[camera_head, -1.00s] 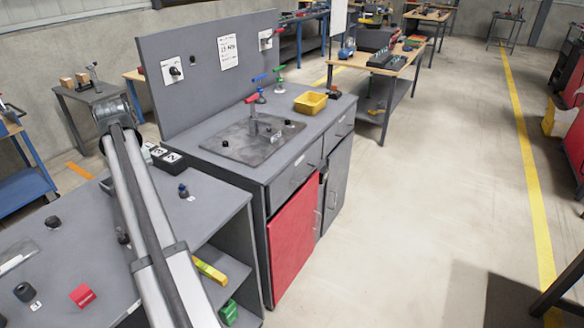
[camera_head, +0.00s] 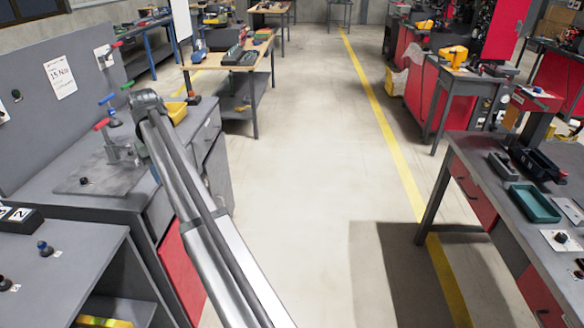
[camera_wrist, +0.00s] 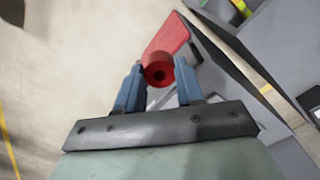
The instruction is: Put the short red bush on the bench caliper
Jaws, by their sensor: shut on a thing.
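The short red bush (camera_wrist: 157,75), a small red cylinder with a dark hole in its end, is in the wrist view. My gripper (camera_wrist: 158,67) is shut on it, with one blue finger on each side. The head view shows my arm reaching to the left, but my fingertips and the bush are hidden there. I cannot pick out the bench caliper for certain in any view.
The grey bench (camera_head: 60,182) at left carries a fixture plate (camera_head: 95,180), red, blue and green-handled clamps and a yellow bin (camera_head: 176,112). A right bench (camera_head: 484,182) holds a teal tray (camera_head: 535,203) and black bins. The floor between them is clear.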

